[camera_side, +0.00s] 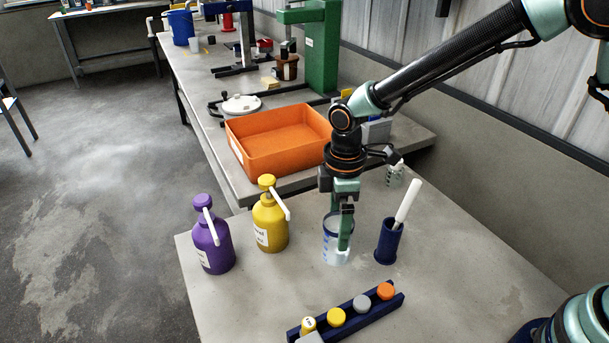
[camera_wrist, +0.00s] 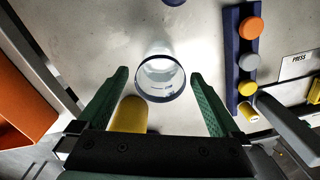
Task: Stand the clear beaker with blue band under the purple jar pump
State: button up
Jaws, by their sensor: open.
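The clear beaker with a blue band (camera_side: 331,247) stands upright on the grey bench. It also shows from above in the wrist view (camera_wrist: 160,84). My gripper (camera_wrist: 160,76) is open, with one green finger on each side of the beaker. In the side view my gripper (camera_side: 345,240) points down at the beaker, and a finger hides part of it. I cannot tell whether a finger touches it. The purple jar (camera_side: 213,247) with a white pump spout stands at the bench's left, with bare bench under its spout.
A yellow pump jar (camera_side: 270,228) stands between the purple jar and the beaker. A dark blue cup with a white rod (camera_side: 388,243) is right of the beaker. A navy rail (camera_side: 350,317) with coloured caps lies in front. An orange tray (camera_side: 285,158) sits behind.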

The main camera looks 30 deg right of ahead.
jog(key=shift+f, duration=0.9)
jog(key=c, duration=1.5)
grip_shut()
jog(key=shift+r, duration=0.2)
